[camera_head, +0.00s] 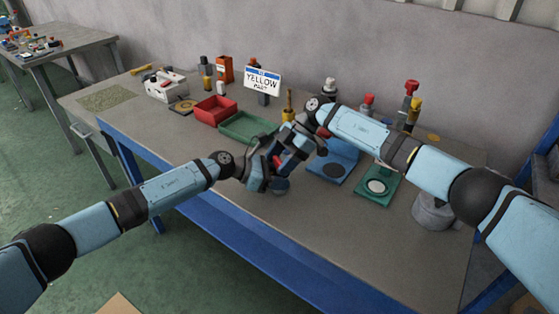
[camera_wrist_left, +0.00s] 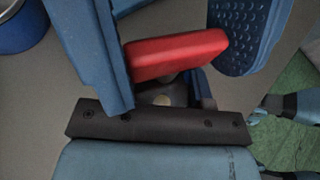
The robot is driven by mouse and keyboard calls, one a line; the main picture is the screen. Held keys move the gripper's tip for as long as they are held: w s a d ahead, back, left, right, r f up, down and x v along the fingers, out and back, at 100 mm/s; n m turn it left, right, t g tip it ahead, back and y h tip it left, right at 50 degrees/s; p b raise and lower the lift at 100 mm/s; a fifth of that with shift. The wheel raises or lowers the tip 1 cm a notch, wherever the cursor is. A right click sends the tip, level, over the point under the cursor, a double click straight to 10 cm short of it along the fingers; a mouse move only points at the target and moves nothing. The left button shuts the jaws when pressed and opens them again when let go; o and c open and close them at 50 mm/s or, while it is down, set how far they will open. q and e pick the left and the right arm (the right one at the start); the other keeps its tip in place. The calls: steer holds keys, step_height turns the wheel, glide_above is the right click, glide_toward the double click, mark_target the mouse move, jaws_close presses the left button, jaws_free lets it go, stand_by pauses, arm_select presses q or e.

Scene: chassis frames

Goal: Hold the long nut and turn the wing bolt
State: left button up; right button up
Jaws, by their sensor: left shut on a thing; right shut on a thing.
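My left gripper (camera_head: 262,172) and my right gripper (camera_head: 298,143) meet close together above the front of the bench. In the left wrist view, a red bar-shaped piece (camera_wrist_left: 178,55) lies between the blue fingers of my left gripper (camera_wrist_left: 185,50), which is shut on it. It may be the long nut; I cannot tell for sure. A bit of red (camera_head: 279,161) also shows between the grippers in the head view. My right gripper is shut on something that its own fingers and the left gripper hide. I cannot make out the wing bolt.
Behind the grippers stand a red tray (camera_head: 213,106), a green tray (camera_head: 244,125) and a "YELLOW" sign (camera_head: 262,81). A blue plate fixture (camera_head: 338,165) and a green one (camera_head: 379,187) lie to the right. The bench (camera_head: 330,238) is bare along its front right.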

steer(key=shift+f, duration=0.1)
steer(key=o, duration=0.9)
